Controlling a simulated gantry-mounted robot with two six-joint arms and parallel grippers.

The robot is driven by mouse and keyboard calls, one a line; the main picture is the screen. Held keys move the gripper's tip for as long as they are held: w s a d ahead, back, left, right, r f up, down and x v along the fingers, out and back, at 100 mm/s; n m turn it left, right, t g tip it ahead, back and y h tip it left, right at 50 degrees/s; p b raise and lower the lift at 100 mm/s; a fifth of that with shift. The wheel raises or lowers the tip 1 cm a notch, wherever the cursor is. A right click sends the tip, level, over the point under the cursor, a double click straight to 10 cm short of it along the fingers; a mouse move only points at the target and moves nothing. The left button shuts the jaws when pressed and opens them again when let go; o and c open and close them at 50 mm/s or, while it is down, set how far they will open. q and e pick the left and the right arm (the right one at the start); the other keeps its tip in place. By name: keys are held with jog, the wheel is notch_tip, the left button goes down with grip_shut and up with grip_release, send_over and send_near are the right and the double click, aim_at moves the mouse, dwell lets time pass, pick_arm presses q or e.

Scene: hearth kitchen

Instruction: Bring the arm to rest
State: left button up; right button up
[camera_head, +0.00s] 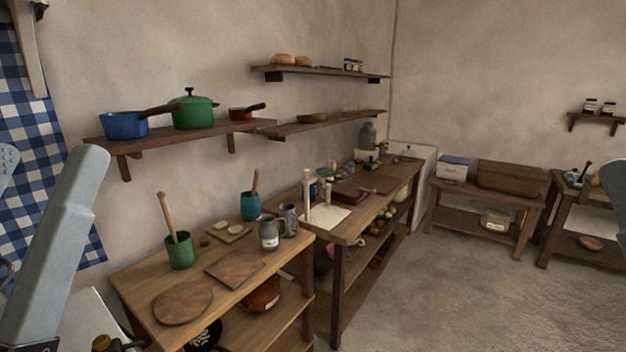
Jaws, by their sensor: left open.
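My left arm (60,235) comes in at the left edge as a pale grey link, slanting from upper right to lower left.
The near table holds a green cup (181,252), a round board (183,302), a square board (234,268) and mugs. A shelf (170,135) above carries a blue pot (125,125) and a green pot (194,113). The floor (440,300) at lower right is clear.

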pick_arm(q)
notch_tip(320, 180, up, 38)
jog(key=p, duration=3.8)
notch_tip(320, 180, down, 61)
jog(key=b, duration=6)
jog(key=shift+w+h+b, duration=0.25)
jog(key=shift+h+b, duration=0.05)
jog(key=shift+b, duration=0.05)
jog(key=shift+d, duration=0.15)
jog(key=shift+c, duration=0.3)
